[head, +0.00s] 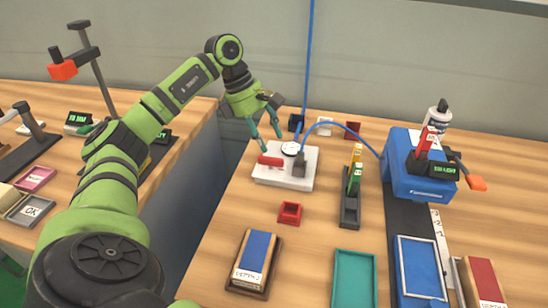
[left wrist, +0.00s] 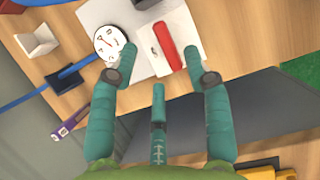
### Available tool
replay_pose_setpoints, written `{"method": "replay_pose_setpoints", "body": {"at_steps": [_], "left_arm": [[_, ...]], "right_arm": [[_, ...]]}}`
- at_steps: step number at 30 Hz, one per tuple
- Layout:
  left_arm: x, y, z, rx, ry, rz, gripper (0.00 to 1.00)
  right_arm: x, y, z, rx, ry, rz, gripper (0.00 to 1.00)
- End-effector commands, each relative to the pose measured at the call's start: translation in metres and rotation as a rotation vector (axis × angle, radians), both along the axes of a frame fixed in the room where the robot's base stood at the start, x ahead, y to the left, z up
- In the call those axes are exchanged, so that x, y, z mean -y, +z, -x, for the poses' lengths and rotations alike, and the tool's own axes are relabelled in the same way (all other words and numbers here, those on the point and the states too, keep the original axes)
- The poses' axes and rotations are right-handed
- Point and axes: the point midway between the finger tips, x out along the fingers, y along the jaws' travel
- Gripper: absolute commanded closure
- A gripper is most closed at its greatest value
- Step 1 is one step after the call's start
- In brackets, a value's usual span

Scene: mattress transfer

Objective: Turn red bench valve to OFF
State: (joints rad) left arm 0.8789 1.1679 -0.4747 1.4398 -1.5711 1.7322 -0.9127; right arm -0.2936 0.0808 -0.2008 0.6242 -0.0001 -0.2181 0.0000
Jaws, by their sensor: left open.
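The red valve handle (head: 270,160) lies on the left part of a white plate (head: 300,181) on the bench. A round white dial gauge (head: 290,148) stands at the plate's far side. My left gripper (head: 268,145) is open and empty, reaching down from above at the plate's far left, close to the handle. In the left wrist view, my left gripper's fingers (left wrist: 160,82) are spread, with the red handle (left wrist: 166,44) just beyond them, between the middle and right fingers, and the gauge (left wrist: 108,42) beyond the left one. No contact is visible. My right gripper is not in view.
A small red tray (head: 290,212) lies in front of the plate. A dark gap separates this bench from the left one. Bare wood lies around the small tray.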

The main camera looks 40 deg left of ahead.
Motion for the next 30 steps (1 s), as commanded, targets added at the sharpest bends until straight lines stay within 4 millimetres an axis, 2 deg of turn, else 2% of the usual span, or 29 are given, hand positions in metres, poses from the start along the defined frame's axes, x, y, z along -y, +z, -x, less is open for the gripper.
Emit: {"method": "replay_pose_setpoints", "body": {"at_steps": [6, 12, 22, 23, 24, 26, 30], "left_arm": [[0.012, -0.032, -0.006, -0.005, -0.002, 0.001, 0.51], [0.02, -0.052, -0.01, -0.002, -0.001, 0.001, 0.51], [0.021, -0.056, -0.011, -0.001, 0.0, 0.0, 0.51], [0.021, -0.056, -0.011, -0.001, 0.0, 0.0, 0.59], [0.021, -0.056, -0.011, -0.001, 0.0, 0.0, 0.75], [0.021, -0.056, -0.011, -0.001, 0.0, 0.0, 0.99], [0.021, -0.056, -0.011, -0.002, -0.001, 0.001, 1.0]], "right_arm": [[0.0, 0.003, 0.005, -0.007, 0.0, 0.001, 0.6], [0.0, 0.004, 0.009, -0.014, 0.0, 0.001, 0.6], [0.0, 0.004, 0.009, -0.015, 0.0, 0.001, 0.6], [0.0, 0.004, 0.009, -0.015, 0.0, 0.001, 0.6], [0.0, 0.004, 0.009, -0.015, -0.001, 0.001, 0.6], [0.0, 0.004, 0.009, -0.015, -0.001, 0.001, 0.6], [0.0, 0.004, 0.009, -0.015, -0.001, 0.001, 0.6]]}}
